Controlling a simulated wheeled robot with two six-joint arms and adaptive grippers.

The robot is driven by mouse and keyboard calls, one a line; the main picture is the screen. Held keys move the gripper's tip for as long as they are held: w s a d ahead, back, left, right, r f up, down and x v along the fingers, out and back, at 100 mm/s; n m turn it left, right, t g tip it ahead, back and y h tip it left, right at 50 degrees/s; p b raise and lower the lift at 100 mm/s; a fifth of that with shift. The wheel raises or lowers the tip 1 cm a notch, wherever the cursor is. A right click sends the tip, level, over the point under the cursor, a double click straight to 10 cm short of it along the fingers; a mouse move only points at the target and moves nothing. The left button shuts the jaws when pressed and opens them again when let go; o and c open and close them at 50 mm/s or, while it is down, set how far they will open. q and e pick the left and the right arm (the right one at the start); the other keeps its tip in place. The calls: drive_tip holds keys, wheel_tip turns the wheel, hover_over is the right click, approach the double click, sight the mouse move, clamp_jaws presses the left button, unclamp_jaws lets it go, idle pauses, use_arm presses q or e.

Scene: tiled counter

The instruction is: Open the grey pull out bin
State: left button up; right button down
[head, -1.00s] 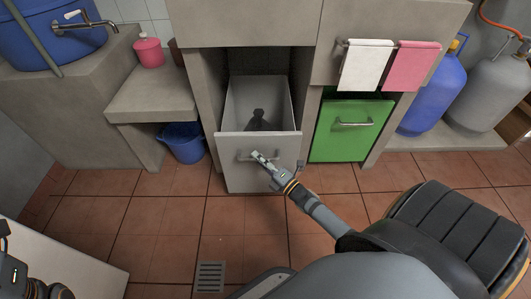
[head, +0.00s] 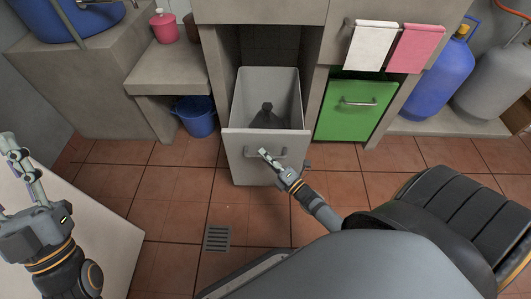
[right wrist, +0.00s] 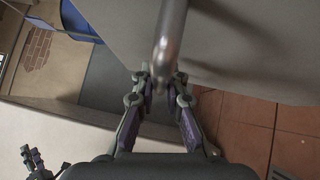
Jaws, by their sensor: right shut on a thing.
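The grey pull out bin (head: 244,160) is drawn well out from its cabinet opening in the head view. A dark bag-like thing (head: 266,117) lies inside it. Its front has a metal bar handle (head: 281,153). My right gripper (head: 264,153) is at that handle. In the right wrist view the right gripper (right wrist: 160,90) is shut on the handle bar (right wrist: 168,45), one finger on each side. My left gripper (head: 12,150) is at the left edge of the head view, away from the bin, its fingers seen edge-on.
A closed green bin (head: 348,120) is right of the grey one. A blue bucket (head: 196,117) stands on the floor to the left. White (head: 371,45) and pink (head: 416,48) towels hang above the green bin. The tiled floor before the bin is clear, with a drain grate (head: 217,238).

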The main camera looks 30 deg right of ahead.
idle(0.4)
drive_tip(key=c, duration=1.4)
unclamp_jaws()
drive_tip(key=shift+o, duration=0.2)
drive_tip(key=shift+s, duration=0.15)
drive_tip(key=v, duration=1.2)
drive_tip(key=shift+r, duration=0.1)
